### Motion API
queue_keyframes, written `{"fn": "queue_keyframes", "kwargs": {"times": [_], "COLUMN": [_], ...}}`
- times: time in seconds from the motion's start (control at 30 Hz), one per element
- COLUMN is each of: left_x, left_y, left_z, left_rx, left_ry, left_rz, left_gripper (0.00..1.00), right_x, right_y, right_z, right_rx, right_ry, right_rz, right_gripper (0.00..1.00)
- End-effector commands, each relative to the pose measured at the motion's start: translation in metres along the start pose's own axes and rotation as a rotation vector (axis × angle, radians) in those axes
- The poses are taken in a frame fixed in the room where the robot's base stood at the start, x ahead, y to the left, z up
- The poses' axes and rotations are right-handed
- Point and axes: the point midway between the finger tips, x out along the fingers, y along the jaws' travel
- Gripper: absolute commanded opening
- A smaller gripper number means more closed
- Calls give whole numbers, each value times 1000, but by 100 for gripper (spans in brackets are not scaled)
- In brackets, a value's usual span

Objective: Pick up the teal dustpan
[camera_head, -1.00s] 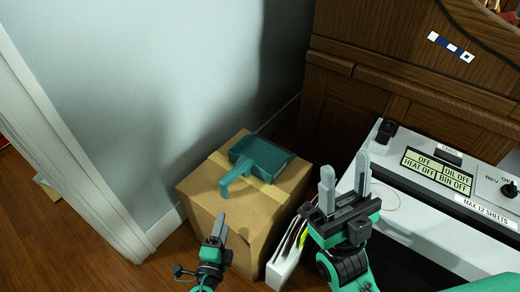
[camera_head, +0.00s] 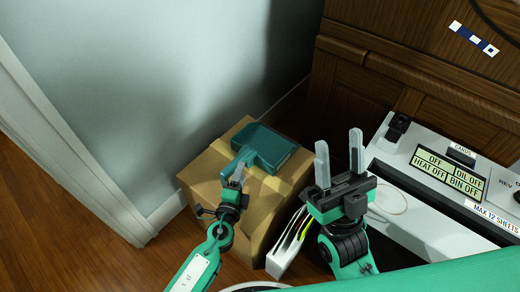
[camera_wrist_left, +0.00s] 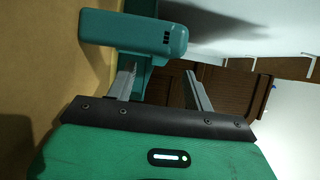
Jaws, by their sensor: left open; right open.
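The teal dustpan (camera_head: 264,148) lies on top of a cardboard box (camera_head: 205,180), its handle (camera_head: 232,166) pointing toward the front left. My left gripper (camera_head: 239,176) is at the handle, and its fingertips overlap the handle's end in the head view. In the left wrist view, the dustpan handle (camera_wrist_left: 135,35) crosses ahead of the left gripper (camera_wrist_left: 165,80), whose two fingers are spread. I cannot tell whether they touch the handle. My right gripper (camera_head: 338,162) is open and empty, with its fingers pointing up, to the right of the box.
A white shredder (camera_head: 430,215) with a label panel stands at the right. A white holder (camera_head: 285,257) with papers stands at the box's front right. A wooden cabinet (camera_head: 400,80) is behind, and a pale wall (camera_head: 150,90) is at the left.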

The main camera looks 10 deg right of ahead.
Motion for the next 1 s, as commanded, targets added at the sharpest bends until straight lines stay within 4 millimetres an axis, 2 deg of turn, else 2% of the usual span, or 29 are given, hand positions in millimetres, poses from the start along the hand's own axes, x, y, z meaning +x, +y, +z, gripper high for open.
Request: {"fn": "queue_keyframes", "kwargs": {"times": [0.1,0.27,0.57,0.83,1.0], "left_x": [20,40,45,45,45], "left_y": [0,0,1,1,0], "left_z": [3,3,3,3,3], "left_rx": [-1,0,0,0,0], "left_ry": [-1,-1,0,0,0], "left_rz": [-2,-2,0,0,-2], "left_gripper": [53,53,53,2,0], "right_x": [-1,-1,-1,-1,-1], "right_y": [0,0,0,0,0], "right_z": [2,2,2,2,2], "right_rx": [2,2,2,2,2], "right_ry": [-12,-15,-15,-15,-15], "right_rz": [1,2,2,2,2], "right_gripper": [47,47,47,47,47]}}
